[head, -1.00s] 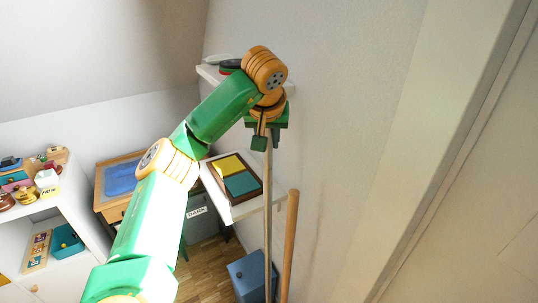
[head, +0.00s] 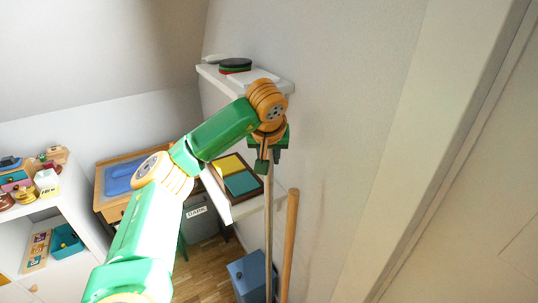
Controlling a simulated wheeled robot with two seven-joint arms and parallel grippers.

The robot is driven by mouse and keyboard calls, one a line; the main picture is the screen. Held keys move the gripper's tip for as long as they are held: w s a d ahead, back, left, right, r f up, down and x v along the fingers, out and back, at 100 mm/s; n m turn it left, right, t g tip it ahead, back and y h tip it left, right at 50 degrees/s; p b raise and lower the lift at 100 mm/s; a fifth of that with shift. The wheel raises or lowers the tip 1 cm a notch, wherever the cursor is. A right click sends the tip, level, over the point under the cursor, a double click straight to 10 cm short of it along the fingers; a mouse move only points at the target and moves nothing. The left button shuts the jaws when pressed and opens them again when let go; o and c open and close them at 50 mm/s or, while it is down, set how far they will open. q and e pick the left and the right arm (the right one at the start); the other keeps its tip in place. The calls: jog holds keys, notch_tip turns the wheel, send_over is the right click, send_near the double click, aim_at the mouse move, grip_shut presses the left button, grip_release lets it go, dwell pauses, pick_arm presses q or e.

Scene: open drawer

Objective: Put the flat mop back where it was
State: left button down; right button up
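My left arm comes in from the lower left, and its gripper (head: 268,161) points down beside the wall on the right. The gripper is shut on the upper end of a thin pale pole (head: 269,215), which looks like the flat mop's handle. The pole hangs nearly upright. Its lower end and any mop head are below the picture. A thicker orange-brown wooden pole (head: 290,240) stands just to the right, close to the thin one, with its lower end also cut off. My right gripper is not in view.
A white wall shelf (head: 222,80) with a dark brush-like item (head: 235,66) is just behind my wrist. A blue box (head: 247,275) stands on the floor near the poles. A white shelf unit is at left.

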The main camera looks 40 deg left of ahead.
pick_arm(q)
jog(key=c, duration=0.6)
grip_release()
jog(key=shift+c, duration=0.2)
jog(key=shift+s+d, duration=0.1)
jog(key=shift+r, duration=0.1)
jog(key=shift+r, duration=0.35)
jog(key=p+v, duration=0.5)
jog(key=v, duration=0.7)
jog(key=shift+r, duration=0.25)
